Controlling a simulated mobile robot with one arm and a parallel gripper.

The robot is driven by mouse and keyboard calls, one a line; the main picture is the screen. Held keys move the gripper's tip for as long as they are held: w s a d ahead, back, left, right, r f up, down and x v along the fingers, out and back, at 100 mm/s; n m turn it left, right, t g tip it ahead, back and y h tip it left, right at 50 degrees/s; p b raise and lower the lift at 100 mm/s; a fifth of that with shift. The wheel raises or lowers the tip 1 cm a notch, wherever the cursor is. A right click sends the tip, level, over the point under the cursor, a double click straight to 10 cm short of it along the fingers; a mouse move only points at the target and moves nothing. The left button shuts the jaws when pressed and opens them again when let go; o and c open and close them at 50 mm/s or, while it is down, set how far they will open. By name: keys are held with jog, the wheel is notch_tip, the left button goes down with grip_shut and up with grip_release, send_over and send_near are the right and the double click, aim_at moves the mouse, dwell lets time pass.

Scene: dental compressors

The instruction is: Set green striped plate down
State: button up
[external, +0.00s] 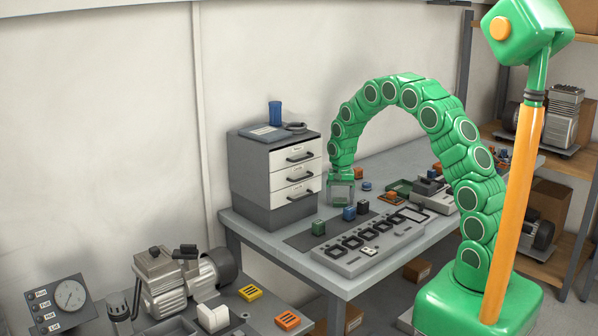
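My green segmented arm arches over the grey workbench, and my gripper (341,197) points down close to the bench top, just right of the drawer cabinet. Its fingers are small in this view; a little green shows between and around them. I cannot tell whether this is the green striped plate or part of the gripper, nor whether the fingers are closed on it. No other green striped plate can be clearly made out. A yellow plate (250,292) and an orange plate (288,319) with dark marks lie on the lower front surface.
A drawer cabinet (276,170) stands left of my gripper. In front are a green block (318,227), blue blocks and a grey panel with several square slots (368,244). A green tray (400,187) and orange parts lie to the right. A compressor (165,280) stands at lower left.

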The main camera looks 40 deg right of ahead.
aim_at(340, 200)
dwell(0.3)
notch_tip(340, 200, up, 12)
jog(key=shift+r, duration=0.2)
dwell(0.4)
jog(key=s+a+r+n, duration=0.2)
jog(key=s+r, duration=0.1)
jog(key=s, duration=0.8)
jog(key=s+a+r+n+g, duration=0.15)
jog(key=s+r, duration=0.25)
jog(key=s, duration=0.6)
jog(key=s+a+r+n, duration=0.3)
jog(key=s, duration=0.8)
jog(key=s+a+f+n, duration=0.1)
jog(key=s+n, duration=0.1)
jog(key=s, duration=1.2)
jog(key=shift+s+a, duration=0.15)
jog(key=shift+a, duration=0.05)
jog(key=shift+n, duration=0.25)
